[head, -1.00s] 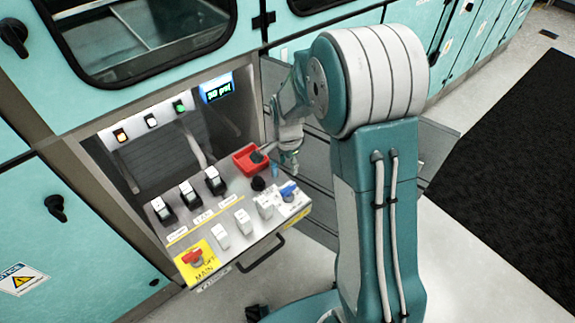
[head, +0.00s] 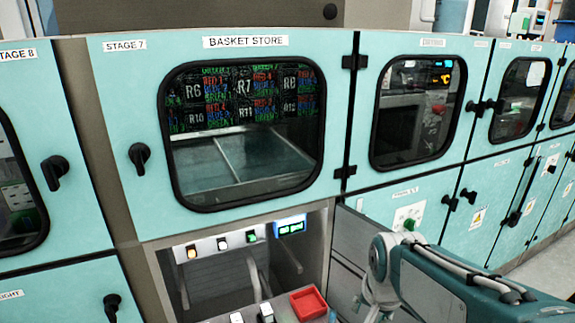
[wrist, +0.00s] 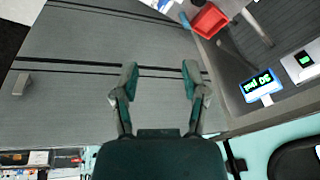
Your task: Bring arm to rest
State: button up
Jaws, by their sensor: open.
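My gripper (wrist: 160,84) is open in the wrist view, with its two fingers apart and nothing between them. Behind the fingers is a grey panelled surface. In the head view my teal arm is folded low at the bottom right, in front of the cabinets. The gripper's fingertips cannot be made out there. A control panel with a red tray (head: 308,303) is partly in view at the bottom, left of my arm. The red tray also shows in the wrist view (wrist: 209,20), above and right of the fingers.
The basket store door (head: 250,215) with its dark window is shut above the panel. A small lit display (head: 290,226) sits beside several indicator lamps; the display also shows in the wrist view (wrist: 259,86). More teal cabinets (head: 405,200) run along the right.

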jog(key=s+r+n+t, duration=0.2)
jog(key=s+r+n, duration=0.3)
jog(key=s, duration=0.6)
jog(key=shift+s+r+n+t, duration=0.15)
jog(key=shift+s+n+t, duration=0.15)
jog(key=shift+s+n, duration=0.15)
